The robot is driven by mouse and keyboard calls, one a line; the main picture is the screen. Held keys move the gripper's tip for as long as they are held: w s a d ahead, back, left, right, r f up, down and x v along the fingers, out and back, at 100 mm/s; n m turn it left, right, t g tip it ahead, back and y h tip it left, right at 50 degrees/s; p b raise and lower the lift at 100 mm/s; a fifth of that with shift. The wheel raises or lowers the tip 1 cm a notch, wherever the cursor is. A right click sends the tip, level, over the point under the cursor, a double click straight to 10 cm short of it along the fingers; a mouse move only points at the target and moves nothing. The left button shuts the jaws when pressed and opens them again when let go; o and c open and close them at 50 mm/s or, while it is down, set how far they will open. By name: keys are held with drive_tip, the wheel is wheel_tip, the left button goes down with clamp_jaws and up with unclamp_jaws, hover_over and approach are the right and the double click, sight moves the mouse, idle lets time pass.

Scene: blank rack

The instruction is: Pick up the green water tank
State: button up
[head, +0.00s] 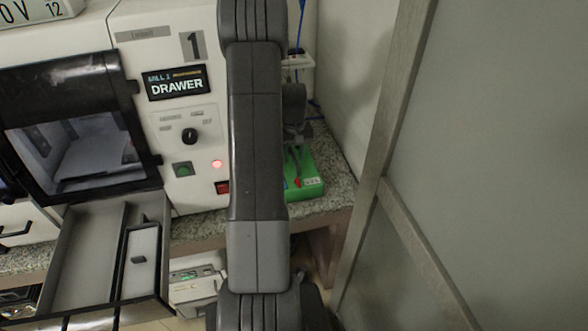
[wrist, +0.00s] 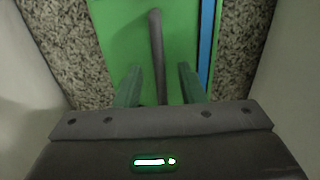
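The green water tank (head: 308,178) sits on the granite counter at the right of the machine in the head view, partly hidden behind my arm. In the wrist view its green top (wrist: 124,38) fills the middle. A thin dark grey bar (wrist: 156,38), which looks like its handle, runs up the middle. My gripper (wrist: 160,72) is open, with one finger on each side of the bar and a gap on both sides. In the head view my gripper (head: 295,130) is just above the tank, mostly hidden by the arm.
The speckled counter (head: 337,188) is narrow, with a pale wall close on the right. A white mill (head: 188,140) labelled DRAWER stands on the left, its drawer (head: 88,262) pulled open. A grey partition (head: 490,150) stands at the right. A blue strip (wrist: 206,45) runs beside the bar.

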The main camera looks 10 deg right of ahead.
clamp_jaws()
idle(1.4)
drive_tip(key=shift+w+r, duration=0.1)
drive_tip(key=shift+w, duration=0.05)
